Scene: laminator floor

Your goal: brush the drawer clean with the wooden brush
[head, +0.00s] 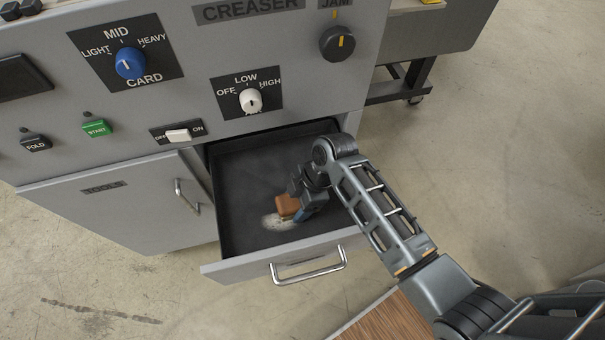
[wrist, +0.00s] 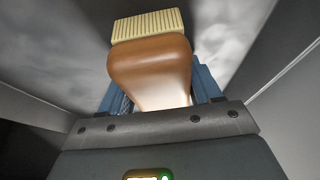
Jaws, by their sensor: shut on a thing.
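The drawer (head: 240,235) is pulled out of the grey creaser cabinet, with a dark inside. A pale dusty patch (head: 280,222) lies on its floor near the front. The wooden brush (head: 287,206) has a brown handle and pale bristles; it also shows in the wrist view (wrist: 150,65). My gripper (head: 303,210) is inside the drawer, shut on the brush handle between its blue fingers. The bristles are at or just above the dusty patch; I cannot tell whether they touch. In the wrist view, whitish smears show on the dark floor on both sides of the brush.
The drawer's front wall with its metal handle (head: 308,268) is close to my gripper. The cabinet panel above carries a blue knob (head: 130,63), a white knob (head: 250,100) and a white switch (head: 179,135). A wooden surface (head: 385,320) is at the bottom. Open floor lies right.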

